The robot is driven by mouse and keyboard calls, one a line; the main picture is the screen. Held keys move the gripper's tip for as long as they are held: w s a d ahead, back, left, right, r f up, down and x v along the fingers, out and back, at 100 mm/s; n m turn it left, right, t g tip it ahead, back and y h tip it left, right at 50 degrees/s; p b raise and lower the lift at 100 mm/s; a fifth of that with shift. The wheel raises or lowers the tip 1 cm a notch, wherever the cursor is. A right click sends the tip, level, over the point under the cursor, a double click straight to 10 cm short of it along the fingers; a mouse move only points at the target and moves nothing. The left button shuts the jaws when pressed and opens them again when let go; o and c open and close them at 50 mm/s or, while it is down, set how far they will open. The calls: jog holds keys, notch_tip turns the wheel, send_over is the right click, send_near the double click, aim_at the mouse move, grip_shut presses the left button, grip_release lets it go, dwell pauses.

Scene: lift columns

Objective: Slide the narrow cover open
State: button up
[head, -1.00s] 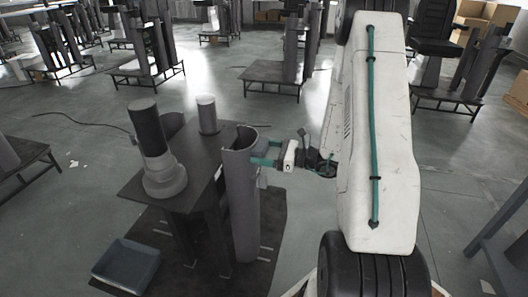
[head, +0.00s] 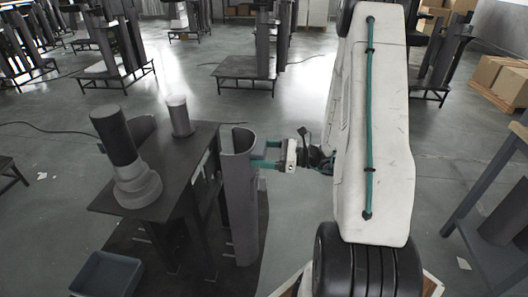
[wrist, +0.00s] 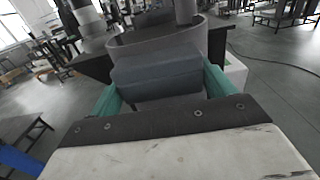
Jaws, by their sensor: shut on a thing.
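The narrow cover (head: 242,205) is a tall, upright, curved grey shell at the right side of the dark lift-column stand (head: 165,170). In the wrist view its curved upper rim (wrist: 165,35) shows beyond a dark grey block (wrist: 155,72), which looks like its handle. My gripper (head: 266,155) is at the upper right of the cover. Its teal fingers lie on both sides of the block, shut on it, as the wrist view (wrist: 160,90) shows. A gap shows between the cover and the stand's dark uprights. The far side of the cover is hidden.
A dark stepped cylinder (head: 122,150) and a small pale-topped cylinder (head: 179,115) stand on the stand's top. A blue-grey tray (head: 106,275) lies at lower left. A bench (head: 490,215) is at right, with boxes (head: 500,80) behind. Open floor lies between.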

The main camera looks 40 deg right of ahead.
jog(key=o, duration=1.3)
jog(key=v, duration=0.7)
jog(key=shift+s+d, duration=0.25)
jog(key=shift+s, duration=0.05)
